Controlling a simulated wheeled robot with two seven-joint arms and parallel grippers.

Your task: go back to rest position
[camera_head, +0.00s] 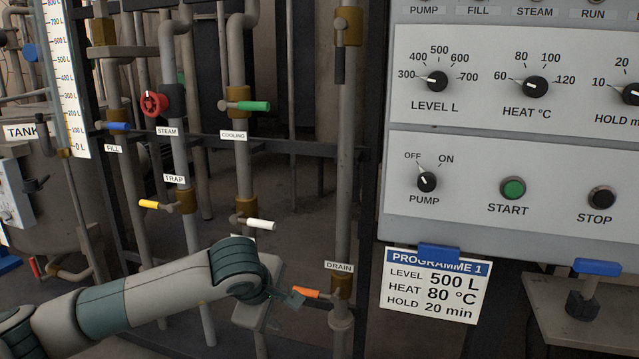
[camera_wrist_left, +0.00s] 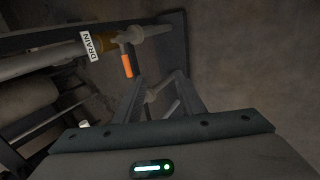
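My left arm comes in from the lower left in the head view. My left gripper (camera_head: 291,298) is close to the orange drain valve handle (camera_head: 306,293), just to its left in that view. In the left wrist view my gripper's two fingers (camera_wrist_left: 159,78) stand apart with no object held between them. The orange handle (camera_wrist_left: 127,66) lies just beyond the left fingertip there, beside the DRAIN label (camera_wrist_left: 95,46). The drain label also shows on its pipe in the head view (camera_head: 339,267). My right gripper is not in view.
Pipes with a red steam wheel (camera_head: 154,103), a green cooling handle (camera_head: 253,106), a yellow trap handle (camera_head: 149,204) and a white handle (camera_head: 260,224) stand behind my arm. The control panel (camera_head: 500,235) and programme card (camera_head: 435,290) are at the right.

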